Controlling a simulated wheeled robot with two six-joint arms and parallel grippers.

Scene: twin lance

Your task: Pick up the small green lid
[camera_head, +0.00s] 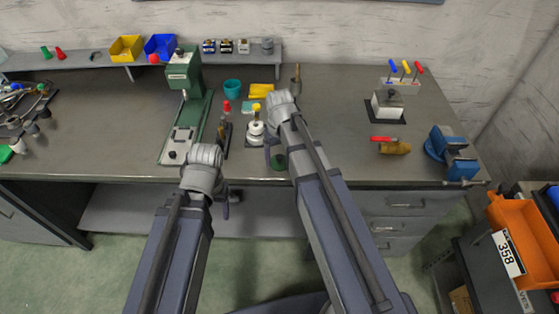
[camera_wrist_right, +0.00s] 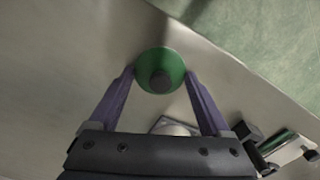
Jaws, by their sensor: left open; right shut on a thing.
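The small green lid (camera_wrist_right: 148,61) is round with a dark knob in its middle. It sits between the fingertips of my right gripper (camera_wrist_right: 160,76), which is shut on it, one finger on each side. In the head view the lid (camera_head: 279,162) shows partly behind my right arm, near the front edge of the bench. I cannot tell whether it touches the bench top. My left gripper (camera_head: 226,205) is in front of the bench's front edge, mostly hidden by its own wrist; it is open and away from the lid.
The grey workbench (camera_head: 335,130) has a green press (camera_head: 187,110) left of my right gripper and a white-based item (camera_head: 256,130) close beside it. A blue vise (camera_head: 452,150) and a red-handled tool (camera_head: 393,146) are at the right. Bench top between them is clear.

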